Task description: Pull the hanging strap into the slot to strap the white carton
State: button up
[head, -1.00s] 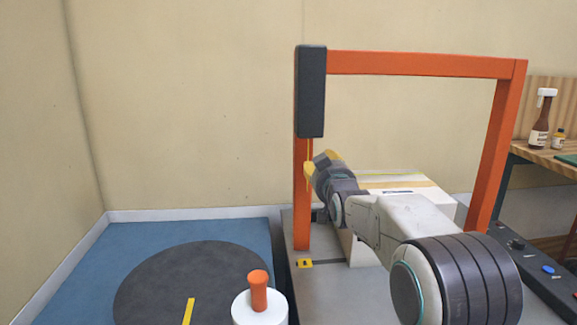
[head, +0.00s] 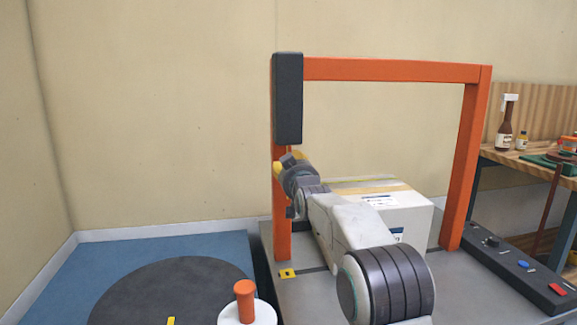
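The white carton (head: 415,215) stands on the grey table under the orange arch (head: 390,70), partly hidden behind my arm. A dark box (head: 288,98) is fixed to the arch's left post. My gripper (head: 281,165) is beside that post, just below the dark box, left of the carton. Yellow shows at its tip, and I cannot tell its finger opening or whether it holds the strap. A yellow marker with a dark centre (head: 288,273), possibly the slot, lies at the foot of the left post.
A wooden bench (head: 530,160) with bottles stands at the right. A dark round turntable (head: 165,295) and a white post with an orange knob (head: 245,302) are at the lower left.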

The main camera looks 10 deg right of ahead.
jog(key=shift+w, duration=0.7)
jog(key=shift+c, duration=0.3)
grip_shut()
